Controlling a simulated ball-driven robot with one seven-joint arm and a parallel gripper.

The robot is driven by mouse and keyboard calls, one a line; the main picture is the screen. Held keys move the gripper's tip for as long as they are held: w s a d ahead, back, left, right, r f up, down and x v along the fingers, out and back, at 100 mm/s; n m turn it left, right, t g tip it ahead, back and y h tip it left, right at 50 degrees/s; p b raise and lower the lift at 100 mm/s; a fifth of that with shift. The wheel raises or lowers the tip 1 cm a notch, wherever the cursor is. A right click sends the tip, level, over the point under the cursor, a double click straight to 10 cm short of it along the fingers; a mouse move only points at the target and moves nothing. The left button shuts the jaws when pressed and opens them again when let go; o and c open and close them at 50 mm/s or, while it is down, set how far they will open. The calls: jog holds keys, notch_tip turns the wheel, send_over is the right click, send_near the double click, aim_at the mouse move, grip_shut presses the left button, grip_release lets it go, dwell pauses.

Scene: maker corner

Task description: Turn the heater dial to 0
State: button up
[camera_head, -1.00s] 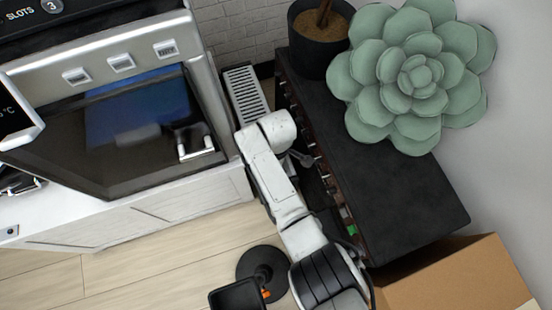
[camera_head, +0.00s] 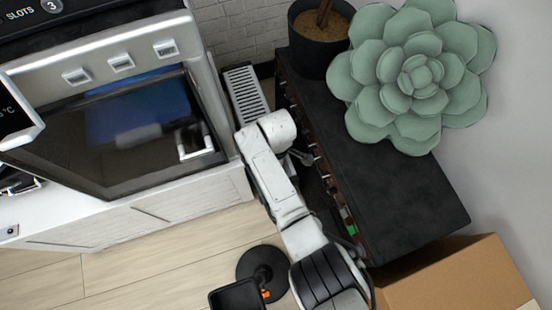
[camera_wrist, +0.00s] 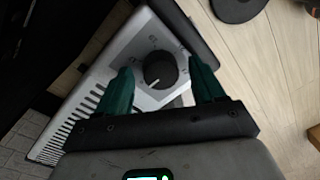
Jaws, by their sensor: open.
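The heater (camera_wrist: 112,80) is a silver-grey box with vent slots, seen close up in the wrist view. Its round black dial (camera_wrist: 160,69) has pale marks around it on the panel; I cannot read the setting for sure. My gripper (camera_wrist: 162,85) has two dark green fingers, open, one on each side of the dial in the picture. I cannot tell whether they touch it. In the head view the heater's slotted top (camera_head: 246,93) shows between the printer-like machine and the black shelf; the dial and gripper are hidden behind my arm.
A large machine with a glass door (camera_head: 120,130) stands left. A black shelf unit (camera_head: 390,195) with a succulent (camera_head: 415,75) and a dark pot (camera_head: 318,45) is close on the right. A cardboard box (camera_head: 455,278) and a black round-based stand (camera_head: 262,265) are near my arm. Wooden floor is clear at lower left.

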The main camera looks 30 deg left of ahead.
notch_tip(320, 180, up, 11)
jog(key=p, duration=0.4)
jog(key=shift+w, duration=0.3)
jog(key=shift+a+f, duration=0.1)
